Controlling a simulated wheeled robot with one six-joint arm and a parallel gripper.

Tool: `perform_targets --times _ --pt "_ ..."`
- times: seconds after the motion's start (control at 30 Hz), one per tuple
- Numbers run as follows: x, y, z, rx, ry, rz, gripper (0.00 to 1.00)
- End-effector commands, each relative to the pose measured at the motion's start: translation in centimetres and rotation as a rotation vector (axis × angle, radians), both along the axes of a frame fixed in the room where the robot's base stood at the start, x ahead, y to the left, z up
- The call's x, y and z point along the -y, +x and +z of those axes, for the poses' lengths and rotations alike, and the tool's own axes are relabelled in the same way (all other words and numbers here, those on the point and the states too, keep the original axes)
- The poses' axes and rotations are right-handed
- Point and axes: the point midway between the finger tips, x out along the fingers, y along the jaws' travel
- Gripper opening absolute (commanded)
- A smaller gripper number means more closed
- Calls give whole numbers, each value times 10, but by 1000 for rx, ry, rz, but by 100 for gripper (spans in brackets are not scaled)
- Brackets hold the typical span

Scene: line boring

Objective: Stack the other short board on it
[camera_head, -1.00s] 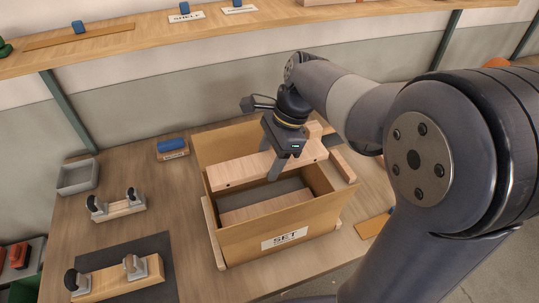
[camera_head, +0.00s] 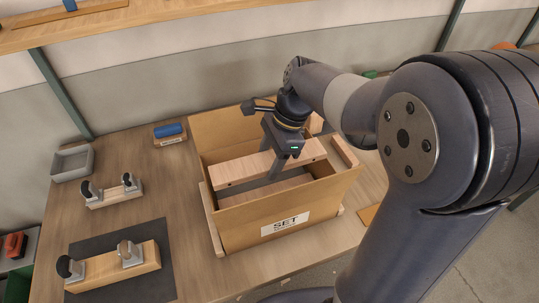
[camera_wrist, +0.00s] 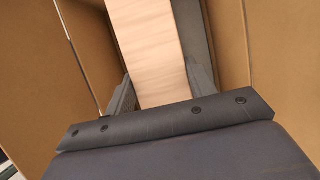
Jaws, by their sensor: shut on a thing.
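My gripper (camera_head: 269,160) is shut on a short pale board (camera_head: 236,173) and holds it level inside the cardboard box marked SET (camera_head: 250,232). The wrist view also shows this board (camera_wrist: 150,45) between the two fingers, with box walls on both sides. Another pale board (camera_head: 290,182) lies lower in the box, mostly hidden by the held board and the front wall. The held board is above and behind it in the head view; I cannot tell whether they touch.
Box walls stand close around my gripper. To the left are two wooden blocks with clamps (camera_head: 114,192) (camera_head: 118,264), one on a dark mat. A grey tray (camera_head: 72,163) and a blue item on a small block (camera_head: 169,131) stand behind them. A shelf runs along the back wall.

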Motion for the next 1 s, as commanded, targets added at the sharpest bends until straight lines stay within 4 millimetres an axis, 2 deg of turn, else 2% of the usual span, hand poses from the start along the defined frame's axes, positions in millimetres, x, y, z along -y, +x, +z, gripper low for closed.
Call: perform_targets --times 1.0 --pt "0 0 -63 0 0 0 23"
